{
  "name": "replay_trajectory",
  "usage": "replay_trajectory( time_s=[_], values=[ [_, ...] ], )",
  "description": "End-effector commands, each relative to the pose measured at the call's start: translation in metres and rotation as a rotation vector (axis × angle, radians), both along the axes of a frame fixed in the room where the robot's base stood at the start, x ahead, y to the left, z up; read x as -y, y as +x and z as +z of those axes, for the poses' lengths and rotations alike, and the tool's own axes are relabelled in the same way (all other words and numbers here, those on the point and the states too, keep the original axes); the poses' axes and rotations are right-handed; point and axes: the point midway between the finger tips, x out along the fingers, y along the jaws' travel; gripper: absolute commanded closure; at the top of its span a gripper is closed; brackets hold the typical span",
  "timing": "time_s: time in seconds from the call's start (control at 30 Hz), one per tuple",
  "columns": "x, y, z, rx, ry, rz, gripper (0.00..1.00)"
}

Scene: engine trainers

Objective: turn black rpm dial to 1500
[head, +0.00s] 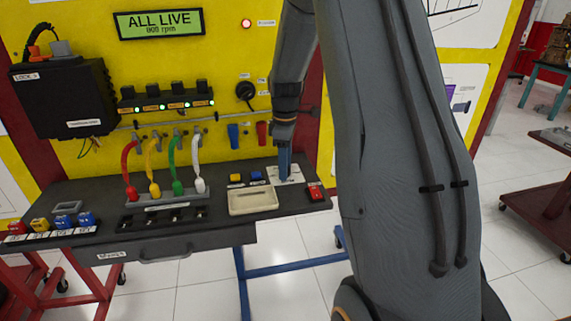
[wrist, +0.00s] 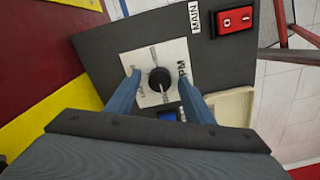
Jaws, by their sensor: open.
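The black rpm dial (wrist: 159,79) is a round knob on a white plate (wrist: 148,98) marked RPM, seen in the wrist view. My gripper (head: 285,177) is open and points down over this plate at the right of the bench. In the wrist view its blue fingers stand on either side of the dial, with visible space around the knob; I cannot tell whether they touch it. In the head view the fingers hide the dial. The green display (head: 160,23) reads ALL LIVE, with a small rpm figure that looks like 800. The dial's exact setting is unclear.
A red MAIN switch (wrist: 234,20) sits close beside the dial plate. A cream tray (head: 253,211) and small yellow (head: 235,178) and blue (head: 256,176) blocks lie left of my gripper. Coloured leads (head: 155,165) stand farther left. The yellow panel (head: 225,55) rises behind.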

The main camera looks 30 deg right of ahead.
Motion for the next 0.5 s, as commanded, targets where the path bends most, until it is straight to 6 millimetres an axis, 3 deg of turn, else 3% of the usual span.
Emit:
replay_trajectory(
  time_s=[0.13, 0.37, 0.5],
  values=[
    [-0.0001, 0.0000, 0.0001, 0.000, 0.000, 0.000, 0.52],
    [-0.0002, -0.0001, 0.0003, 0.000, 0.000, 0.000, 0.89],
    [-0.0003, -0.0002, 0.0004, -0.001, 0.001, -0.002, 0.93]
  ],
)
